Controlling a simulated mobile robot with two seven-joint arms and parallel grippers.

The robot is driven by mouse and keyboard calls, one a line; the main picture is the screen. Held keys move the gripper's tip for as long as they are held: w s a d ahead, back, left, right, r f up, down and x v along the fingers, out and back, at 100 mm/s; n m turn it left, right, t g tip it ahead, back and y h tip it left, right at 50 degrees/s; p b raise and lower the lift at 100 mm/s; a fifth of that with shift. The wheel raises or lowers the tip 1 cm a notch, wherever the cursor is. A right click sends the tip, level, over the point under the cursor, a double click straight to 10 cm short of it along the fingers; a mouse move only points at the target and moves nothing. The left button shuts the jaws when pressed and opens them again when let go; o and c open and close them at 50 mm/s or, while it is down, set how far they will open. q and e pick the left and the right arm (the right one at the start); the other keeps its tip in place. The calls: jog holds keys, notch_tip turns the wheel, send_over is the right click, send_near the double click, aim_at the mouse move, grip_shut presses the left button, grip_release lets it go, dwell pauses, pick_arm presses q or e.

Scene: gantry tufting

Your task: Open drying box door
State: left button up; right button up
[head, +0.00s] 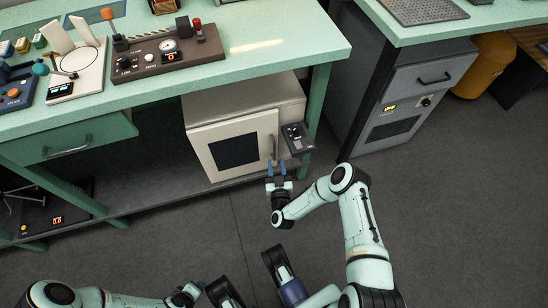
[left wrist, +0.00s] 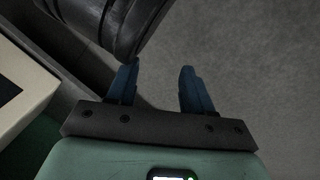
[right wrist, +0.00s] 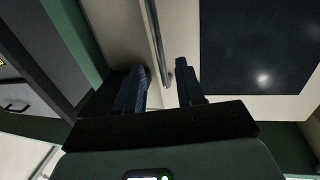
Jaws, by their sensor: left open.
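The drying box (head: 213,123) is a cream cabinet on the shelf under the green bench in the head view. Its door (head: 205,158) has a dark window and looks shut, with an upright handle (head: 273,146) near its right edge. My right gripper (head: 278,170) is at the lower end of this handle. In the right wrist view, my right gripper (right wrist: 162,85) has its fingers apart, and the metal handle (right wrist: 156,35) ends in the gap between them; I cannot tell whether they touch it. My left gripper (left wrist: 157,82) is open and empty above the floor in the left wrist view.
A small black control unit (head: 297,138) sits just right of the door, close to a green bench leg (head: 318,100). A grey cabinet (head: 405,95) stands further right, with a yellow bin (head: 485,65) beyond. The floor (head: 180,240) before the box is clear.

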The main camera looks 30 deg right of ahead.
pick_arm(q)
jog(key=shift+s+a+f+g+b, duration=0.15)
jog(key=shift+s+f+g+b, duration=0.15)
jog(key=shift+s+f, duration=0.4)
jog(key=shift+s+a+f+g+b, duration=0.1)
jog(key=shift+s+f+g+b, duration=0.15)
jog(key=shift+s+f, duration=0.45)
pick_arm(e)
jog(key=shift+x, duration=2.2)
pick_arm(q)
jog(key=shift+s+r, duration=0.1)
jog(key=shift+r, duration=0.05)
pick_arm(e)
jog(key=shift+c, duration=0.3)
grip_shut()
pick_arm(q)
jog(key=shift+a, duration=0.1)
pick_arm(e)
jog(key=shift+s, duration=0.1)
